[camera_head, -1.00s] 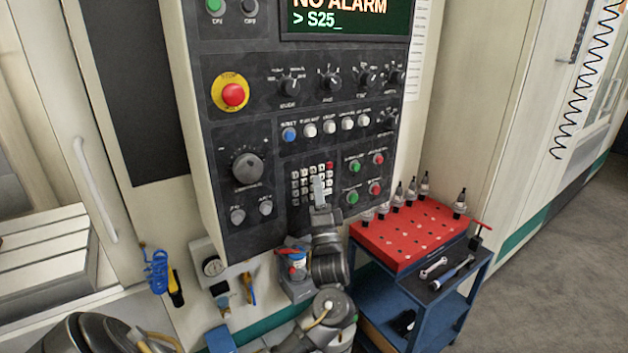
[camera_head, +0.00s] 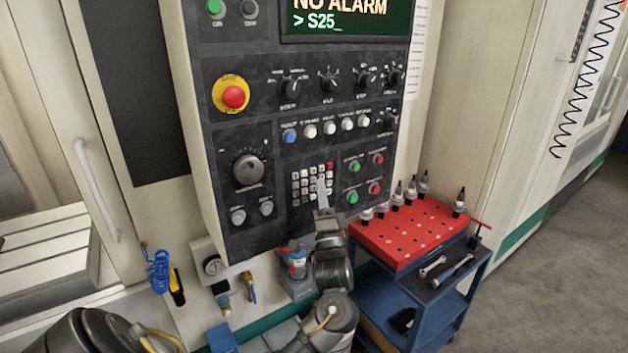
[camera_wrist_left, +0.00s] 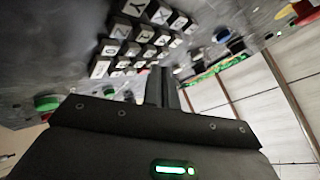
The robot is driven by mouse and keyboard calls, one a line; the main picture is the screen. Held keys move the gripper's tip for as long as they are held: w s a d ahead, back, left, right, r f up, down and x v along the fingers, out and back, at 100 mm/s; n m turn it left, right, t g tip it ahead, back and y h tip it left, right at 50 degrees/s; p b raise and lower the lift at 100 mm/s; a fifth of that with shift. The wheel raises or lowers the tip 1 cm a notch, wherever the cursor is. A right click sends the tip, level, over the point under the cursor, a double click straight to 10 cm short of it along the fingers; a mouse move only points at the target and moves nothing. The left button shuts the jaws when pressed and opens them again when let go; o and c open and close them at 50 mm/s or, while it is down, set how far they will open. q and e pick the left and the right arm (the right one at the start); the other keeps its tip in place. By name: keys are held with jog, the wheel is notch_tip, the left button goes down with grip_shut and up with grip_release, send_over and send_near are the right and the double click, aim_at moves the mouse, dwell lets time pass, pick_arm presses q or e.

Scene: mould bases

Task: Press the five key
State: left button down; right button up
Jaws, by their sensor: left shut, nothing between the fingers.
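The keypad (camera_head: 303,186) is a block of small white keys with a red one at its upper right, low on the dark control panel. It also shows close up in the left wrist view (camera_wrist_left: 140,48), tilted, with letters such as X, Y and Z on some keys. The five key cannot be told apart. My left gripper (camera_head: 321,183) is shut and empty, its tip in front of the keypad's lower right, hiding some keys. In the left wrist view its fingers (camera_wrist_left: 161,74) point at the key block's edge; contact cannot be told. The screen (camera_head: 345,18) reads "NO ALARM" and "> S25_".
A red emergency button (camera_head: 233,97), knobs and a row of round buttons sit above and left of the keypad. Green and red buttons (camera_head: 375,188) lie close to its right. A blue cart with a red tool tray (camera_head: 415,232) stands at lower right.

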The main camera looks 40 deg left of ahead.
pick_arm(q)
jog(key=d, duration=0.1)
jog(key=s+d+p, duration=0.1)
jog(key=d, duration=0.1)
jog(key=d+p, duration=0.1)
jog(key=shift+s+d, duration=0.25)
jog(key=shift+d, duration=0.15)
dwell(2.1)
